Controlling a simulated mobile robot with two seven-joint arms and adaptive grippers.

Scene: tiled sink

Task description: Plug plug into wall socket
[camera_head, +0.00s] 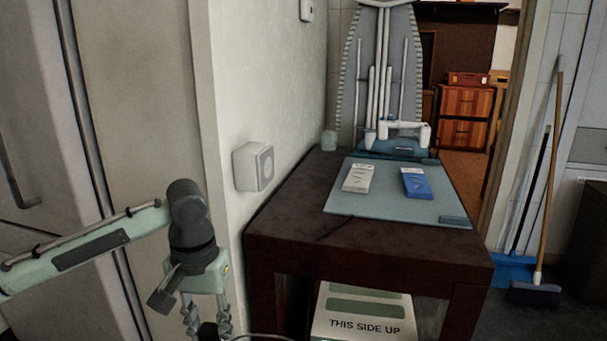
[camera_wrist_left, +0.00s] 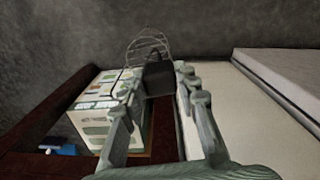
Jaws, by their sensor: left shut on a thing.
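The white wall socket (camera_head: 254,166) is a square box with a round face, fixed to the wall left of the dark table. My left gripper (camera_head: 207,318) points down at the bottom of the head view, below and left of the socket. In the left wrist view its fingers (camera_wrist_left: 158,82) are shut on the dark plug (camera_wrist_left: 158,76). In the head view the plug (camera_head: 208,330) shows only as a dark bit at the bottom edge. The plug's pins cannot be made out. My right gripper is in neither view.
The dark table (camera_head: 285,243) stands right of the socket, with a grey mat (camera_head: 390,208), a white packet (camera_head: 358,178) and a blue packet (camera_head: 415,184) on top. A box (camera_head: 362,312) sits beneath. An ironing board (camera_head: 350,75) and a broom (camera_head: 535,293) stand farther back.

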